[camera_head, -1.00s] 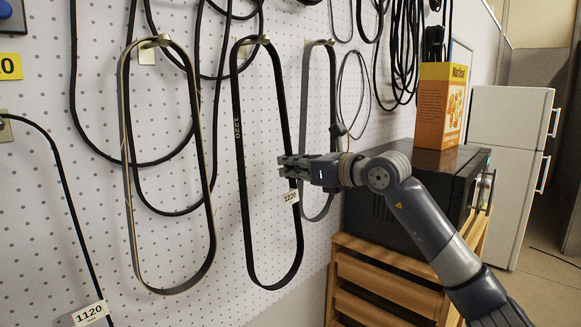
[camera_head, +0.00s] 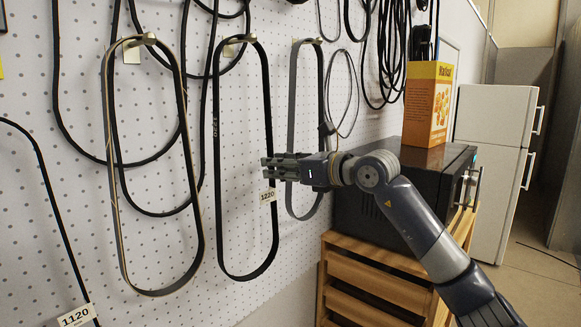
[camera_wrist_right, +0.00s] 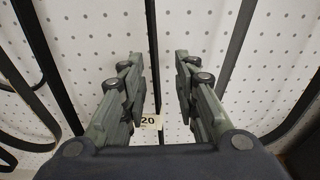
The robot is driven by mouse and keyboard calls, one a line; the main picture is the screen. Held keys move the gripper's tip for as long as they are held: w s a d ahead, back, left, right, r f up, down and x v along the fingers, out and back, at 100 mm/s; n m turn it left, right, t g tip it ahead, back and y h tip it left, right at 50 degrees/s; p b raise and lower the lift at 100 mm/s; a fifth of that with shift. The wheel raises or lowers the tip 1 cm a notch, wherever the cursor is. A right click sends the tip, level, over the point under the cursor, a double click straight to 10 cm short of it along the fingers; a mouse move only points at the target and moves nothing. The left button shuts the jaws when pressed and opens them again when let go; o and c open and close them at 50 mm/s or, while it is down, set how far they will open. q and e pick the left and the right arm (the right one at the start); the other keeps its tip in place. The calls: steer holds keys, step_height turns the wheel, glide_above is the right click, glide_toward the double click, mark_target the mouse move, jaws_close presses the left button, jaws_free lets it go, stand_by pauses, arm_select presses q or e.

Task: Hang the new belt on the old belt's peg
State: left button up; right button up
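A black belt (camera_head: 216,150) marked 1220 hangs as a long loop from a peg (camera_head: 240,38), with a white 1220 tag (camera_head: 268,195) low on its right strand. Left of it, a belt with worn, tan edges (camera_head: 109,150) hangs from another peg (camera_head: 149,39). My right gripper (camera_head: 268,168) is at the black belt's right strand, just above the tag. In the right wrist view the gripper (camera_wrist_right: 158,65) is open, with a dark strand (camera_wrist_right: 153,50) between its fingers and the tag (camera_wrist_right: 151,122) partly visible. Contact cannot be told. My left gripper is out of view.
Thin black belts and cords hang around on the pegboard (camera_head: 40,250). A dark microwave-like box (camera_head: 375,215) with an orange carton (camera_head: 428,105) stands on a wooden drawer unit (camera_head: 375,275). A white fridge (camera_head: 492,180) is behind.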

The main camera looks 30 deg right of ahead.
steer(key=v, duration=1.1)
steer(key=shift+s+d, duration=0.15)
steer(key=shift+s, duration=0.15)
steer(key=shift+r, duration=0.15)
